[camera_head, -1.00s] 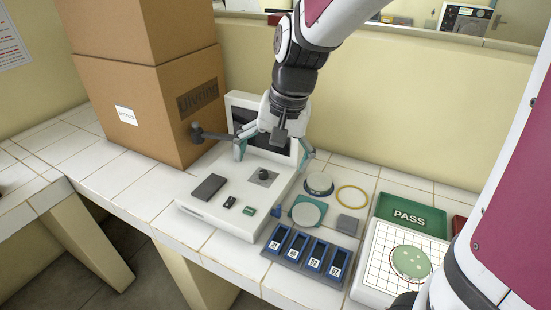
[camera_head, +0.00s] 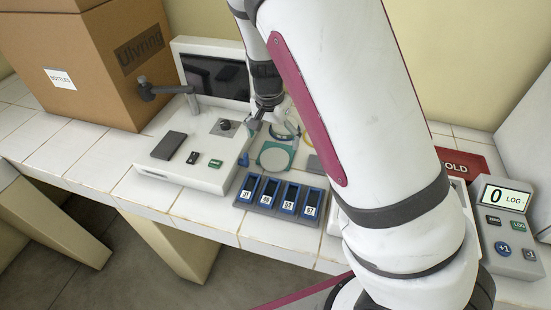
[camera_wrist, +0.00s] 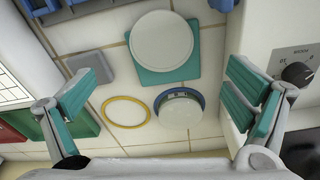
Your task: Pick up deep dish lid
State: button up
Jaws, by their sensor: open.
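My gripper (camera_wrist: 168,98) is open and empty, with its teal fingers spread wide above the counter. Between and below the fingers, a round pale lid or dish with a blue rim (camera_wrist: 181,110) lies on the tiles; I cannot tell for sure that it is the deep dish lid. A larger round white disc (camera_wrist: 161,40) lies on a teal square mat (camera_wrist: 142,74), farther up in the wrist view. In the head view my gripper (camera_head: 274,124) is just behind the mat (camera_head: 292,147) and its disc (camera_head: 273,159), and my arm hides part of this area.
A yellow ring (camera_wrist: 127,97) lies left of the blue-rimmed piece. A white instrument with a knob (camera_wrist: 297,73) stands close to the right finger. A rack of blue slots (camera_head: 281,205) sits nearer the counter's front.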

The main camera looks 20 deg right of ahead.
aim_at(274, 158)
jog(key=f, duration=0.7)
jog(key=shift+w+d+f, duration=0.1)
jog(key=shift+w+f, duration=0.1)
jog(key=shift+w, duration=0.05)
jog(key=c, duration=1.3)
jog(key=shift+r, duration=0.1)
